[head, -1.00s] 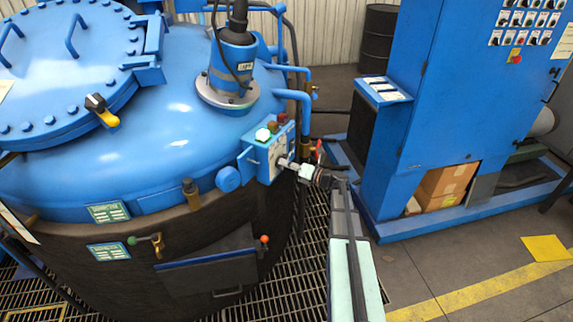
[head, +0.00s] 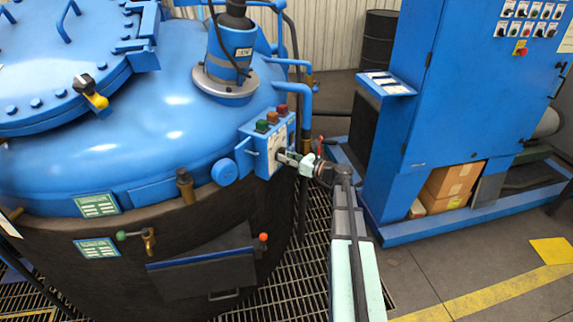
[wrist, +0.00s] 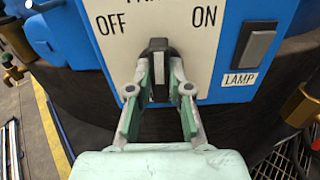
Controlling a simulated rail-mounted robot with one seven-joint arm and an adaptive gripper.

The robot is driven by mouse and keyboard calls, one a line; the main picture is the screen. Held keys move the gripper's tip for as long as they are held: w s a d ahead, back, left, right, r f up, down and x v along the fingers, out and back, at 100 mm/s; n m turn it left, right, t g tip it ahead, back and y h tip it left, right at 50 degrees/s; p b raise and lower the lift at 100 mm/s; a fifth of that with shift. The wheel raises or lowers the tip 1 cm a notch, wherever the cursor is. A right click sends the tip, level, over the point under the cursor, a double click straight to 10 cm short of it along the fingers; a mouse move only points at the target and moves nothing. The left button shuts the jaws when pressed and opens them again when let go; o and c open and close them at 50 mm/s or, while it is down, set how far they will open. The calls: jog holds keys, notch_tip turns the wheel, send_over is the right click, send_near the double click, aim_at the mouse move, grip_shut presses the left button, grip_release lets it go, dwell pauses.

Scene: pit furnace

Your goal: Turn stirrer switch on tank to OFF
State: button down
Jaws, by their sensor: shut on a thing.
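The stirrer switch (wrist: 158,58) is a black knob with a pale stripe on a white plate (wrist: 188,50) marked OFF at the left and ON at the right. In the wrist view the knob stands about upright between the two words. My gripper (wrist: 159,76) is shut on it, one finger on each side. In the head view my gripper (head: 291,159) reaches the blue control box (head: 256,155) on the tank (head: 170,130) from the right. The knob is too small to read there. The green lamp (head: 261,126) on the box top looks dark.
A LAMP rocker switch (wrist: 256,47) sits right of the knob. Orange-brown and red lamps stand beside the green one. A blue cabinet (head: 440,110) stands at the right, and a pipe (head: 305,100) runs close behind the box.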

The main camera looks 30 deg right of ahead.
jog(key=n+b, duration=0.9)
jog(key=shift+a, duration=0.1)
jog(key=shift+n, duration=0.4)
jog(key=c, duration=1.1)
grip_release()
jog(key=shift+b, duration=0.3)
jog(key=v, duration=1.2)
